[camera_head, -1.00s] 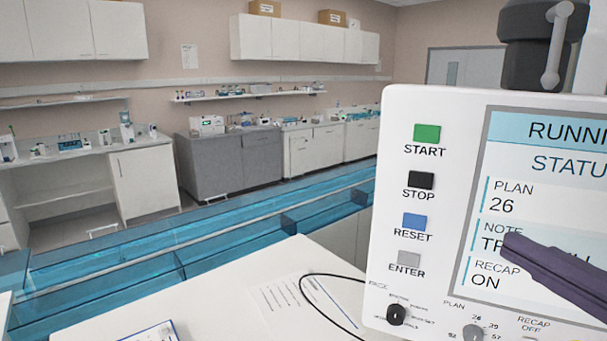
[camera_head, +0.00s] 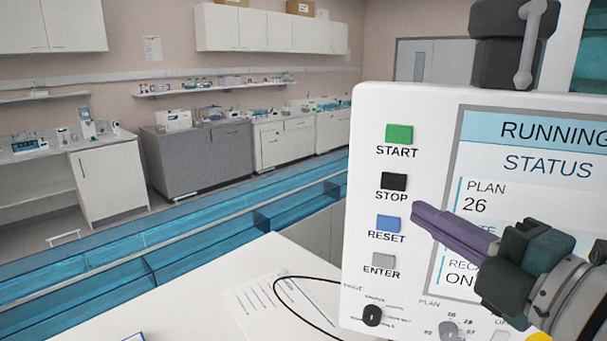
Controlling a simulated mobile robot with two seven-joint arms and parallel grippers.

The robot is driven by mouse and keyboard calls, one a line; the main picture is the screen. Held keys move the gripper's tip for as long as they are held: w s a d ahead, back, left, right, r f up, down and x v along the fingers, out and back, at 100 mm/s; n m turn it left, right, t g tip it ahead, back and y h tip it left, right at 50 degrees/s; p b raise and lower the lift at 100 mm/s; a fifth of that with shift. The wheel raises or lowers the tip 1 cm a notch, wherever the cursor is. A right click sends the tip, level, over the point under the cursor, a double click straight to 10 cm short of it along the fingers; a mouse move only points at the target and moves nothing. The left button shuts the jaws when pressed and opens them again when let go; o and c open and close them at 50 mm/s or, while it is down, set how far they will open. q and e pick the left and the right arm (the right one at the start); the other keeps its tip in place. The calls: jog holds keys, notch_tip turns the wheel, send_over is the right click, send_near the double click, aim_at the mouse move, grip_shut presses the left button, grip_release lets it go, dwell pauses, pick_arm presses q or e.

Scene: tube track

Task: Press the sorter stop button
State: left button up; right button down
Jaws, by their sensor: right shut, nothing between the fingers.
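The sorter control panel (camera_head: 365,150) is a white box at the right. The black STOP button (camera_head: 394,181) sits on its left side, below the green START button (camera_head: 399,134) and above the blue RESET button (camera_head: 388,223). The screen (camera_head: 550,131) reads RUNNING, STATUS and PLAN 26. My right gripper (camera_head: 418,211) comes in from the right with its dark purple fingers shut and empty. In the picture its tips are just right of RESET and lower right of STOP. I cannot tell the gap to the panel. My left gripper is out of view.
A grey ENTER button (camera_head: 383,260) and a dark knob (camera_head: 372,316) lie below RESET. A blue transparent track (camera_head: 190,239) runs behind the white table (camera_head: 190,305). A paper sheet (camera_head: 262,303) and a black cable lie on the table. Cabinets stand far back.

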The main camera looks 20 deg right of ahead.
aim_at(386, 181)
jog(key=w, duration=0.2)
jog(key=w+d+p, duration=0.1)
jog(key=w, duration=0.1)
jog(key=w+p, duration=0.1)
jog(key=w, duration=0.1)
jog(key=shift+w+d+r, duration=0.1)
jog(key=shift+w+d, duration=0.1)
jog(key=shift+d, duration=0.15)
jog(key=shift+w+d, duration=0.35)
jog(key=shift+w, duration=0.05)
jog(key=shift+w+d, duration=0.1)
